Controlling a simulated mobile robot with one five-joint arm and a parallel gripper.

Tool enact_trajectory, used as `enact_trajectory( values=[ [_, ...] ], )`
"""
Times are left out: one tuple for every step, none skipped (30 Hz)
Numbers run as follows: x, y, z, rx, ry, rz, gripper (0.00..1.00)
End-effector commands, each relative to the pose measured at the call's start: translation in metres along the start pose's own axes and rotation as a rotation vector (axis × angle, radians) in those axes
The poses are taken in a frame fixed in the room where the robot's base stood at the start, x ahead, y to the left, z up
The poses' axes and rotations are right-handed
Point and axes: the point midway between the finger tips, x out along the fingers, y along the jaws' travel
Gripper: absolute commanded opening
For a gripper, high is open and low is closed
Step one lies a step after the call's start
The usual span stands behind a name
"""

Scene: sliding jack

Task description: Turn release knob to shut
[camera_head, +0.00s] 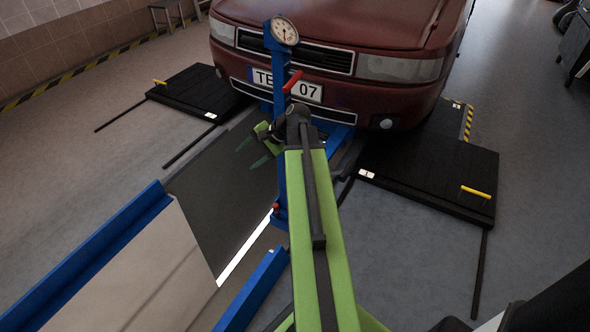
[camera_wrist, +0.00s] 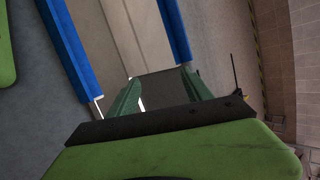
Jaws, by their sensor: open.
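The blue sliding jack column (camera_head: 280,70) stands in front of the red car, with a round dial gauge (camera_head: 284,31) on top. A red handle (camera_head: 292,81) sticks out of the column below the gauge. A small red knob (camera_head: 276,207) sits low on the column's left side; I cannot tell its turn position. My gripper (camera_head: 250,153) is left of the column, above the dark pit, higher in the picture than the small knob and apart from it. Its green fingers are open and empty in the wrist view (camera_wrist: 161,88). Neither red part shows in the wrist view.
The red car (camera_head: 330,22) stands behind the jack. Black plates lie at left (camera_head: 190,95) and right (camera_head: 432,172). Blue rails (camera_head: 95,255) edge the pit (camera_head: 225,190). My green arm covers part of the area right of the column. Grey floor lies open at left.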

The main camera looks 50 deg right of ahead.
Motion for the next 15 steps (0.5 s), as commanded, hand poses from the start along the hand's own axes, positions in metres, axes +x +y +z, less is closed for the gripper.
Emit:
enact_trajectory(
  values=[
    [0.010,0.039,-0.048,0.115,0.026,-0.084,0.58],
    [0.002,0.050,-0.069,0.186,0.038,-0.140,0.58],
    [-0.009,0.067,-0.096,0.275,0.053,-0.215,0.58],
    [-0.019,0.079,-0.115,0.339,0.061,-0.271,0.58],
    [-0.029,0.091,-0.132,0.399,0.070,-0.325,0.58],
    [-0.044,0.108,-0.154,0.473,0.079,-0.395,0.58],
    [-0.054,0.119,-0.168,0.522,0.084,-0.444,0.58],
    [-0.065,0.130,-0.180,0.567,0.088,-0.489,0.58],
    [-0.079,0.143,-0.195,0.618,0.094,-0.543,0.58],
    [-0.088,0.152,-0.203,0.651,0.096,-0.579,0.58],
    [-0.097,0.159,-0.210,0.679,0.096,-0.611,0.58],
    [-0.106,0.167,-0.217,0.708,0.098,-0.645,0.58],
    [-0.112,0.171,-0.221,0.726,0.097,-0.665,0.58],
    [-0.118,0.174,-0.224,0.739,0.098,-0.681,0.58],
    [-0.123,0.177,-0.226,0.750,0.098,-0.696,0.58]
  ],
)
